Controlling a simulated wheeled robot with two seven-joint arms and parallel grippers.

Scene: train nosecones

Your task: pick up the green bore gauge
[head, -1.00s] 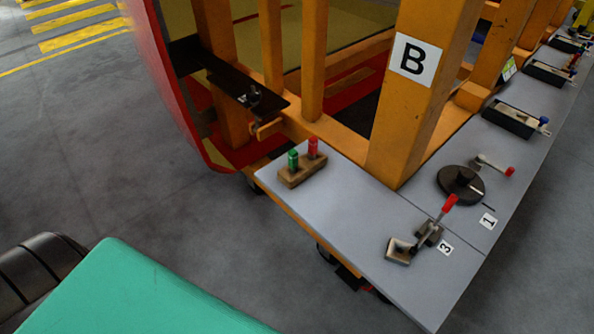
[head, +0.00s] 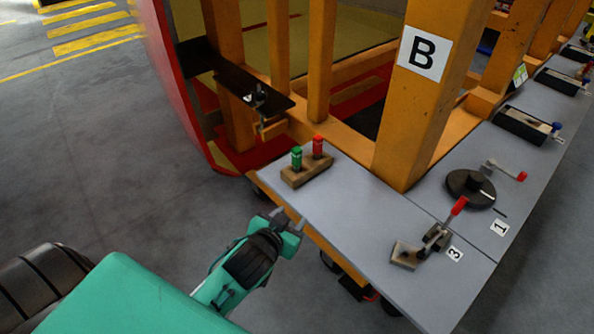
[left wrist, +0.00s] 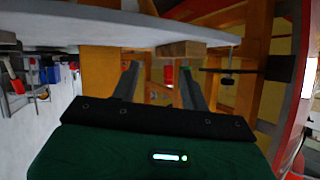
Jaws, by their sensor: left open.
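The green bore gauge (head: 296,157) stands upright in a small wooden block (head: 306,174) near the left end of the grey bench top. A red gauge (head: 318,146) stands beside it in the same block. My left gripper (head: 289,219) is open and empty, in front of the bench's near edge and apart from the block. In the left wrist view, which looks upside down, the wooden block (left wrist: 181,49) and the red gauge (left wrist: 168,75) show beyond my open fingers. The green gauge is hard to make out there, partly behind a finger.
An orange post marked B (head: 420,80) rises behind the bench (head: 360,215). A red-handled clamp (head: 435,237) and a black round fixture (head: 470,188) stand to the right. A dark bracket (head: 250,90) sits behind the block. The bench between block and clamp is clear.

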